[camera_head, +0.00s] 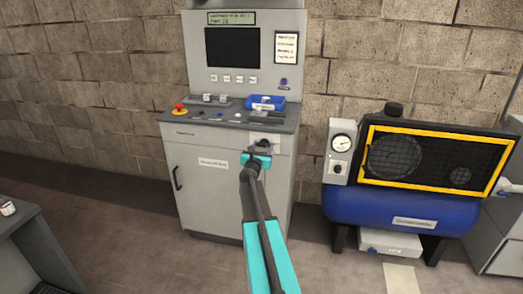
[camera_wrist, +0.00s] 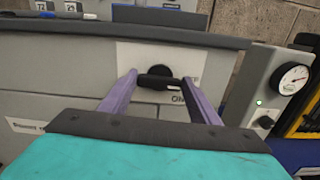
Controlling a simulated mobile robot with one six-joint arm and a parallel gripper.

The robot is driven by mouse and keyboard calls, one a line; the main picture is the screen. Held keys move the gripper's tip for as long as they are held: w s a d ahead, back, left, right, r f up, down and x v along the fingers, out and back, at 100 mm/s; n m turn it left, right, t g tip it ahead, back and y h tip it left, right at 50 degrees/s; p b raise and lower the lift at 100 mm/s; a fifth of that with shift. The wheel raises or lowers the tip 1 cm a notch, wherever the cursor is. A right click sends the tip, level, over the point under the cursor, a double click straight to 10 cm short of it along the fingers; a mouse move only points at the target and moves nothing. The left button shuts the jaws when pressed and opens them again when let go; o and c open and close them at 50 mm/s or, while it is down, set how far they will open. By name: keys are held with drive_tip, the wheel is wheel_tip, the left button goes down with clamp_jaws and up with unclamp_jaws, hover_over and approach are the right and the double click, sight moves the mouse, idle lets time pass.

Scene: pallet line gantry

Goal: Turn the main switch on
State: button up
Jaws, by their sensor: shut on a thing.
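The main switch (camera_wrist: 160,72) is a black round knob with a bar handle on a white plate (camera_wrist: 130,53), on the front of the grey control cabinet. The bar looks about level in the wrist view. The plate has an "ON" label below right of the knob and a partly hidden label, ending in "F", at its right. My gripper (camera_wrist: 159,84) has its two purple fingers shut on the ends of the bar. In the head view the plate (camera_head: 266,137) shows just above my gripper (camera_head: 260,149), which hides most of the knob.
The grey cabinet (camera_head: 205,185) has a sloped desk with a red emergency button (camera_head: 179,108), small knobs and a blue tray (camera_head: 266,103). A blue compressor (camera_head: 380,210) with a gauge box (camera_head: 341,145) stands to the right. Open floor lies in front.

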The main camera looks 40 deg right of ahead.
drive_tip(key=shift+d+b, duration=0.15)
drive_tip(key=shift+b, duration=0.15)
drive_tip(key=m+b, duration=0.3)
drive_tip(key=b, duration=0.2)
drive_tip(key=shift+s+d+f+m, duration=0.1)
drive_tip(key=shift+s+f+m, duration=0.05)
drive_tip(key=shift+m, duration=0.25)
drive_tip(key=m+b, duration=0.5)
drive_tip(key=b, duration=0.2)
drive_tip(key=shift+s+d, duration=0.1)
drive_tip(key=m+b, duration=0.5)
drive_tip(key=b, duration=0.2)
drive_tip(key=shift+f, duration=0.2)
drive_tip(key=m+b, duration=0.3)
drive_tip(key=shift+r+m+b, duration=0.15)
drive_tip(key=shift+m+b, duration=0.15)
drive_tip(key=o, duration=0.9)
drive_tip(key=shift+o, duration=0.7)
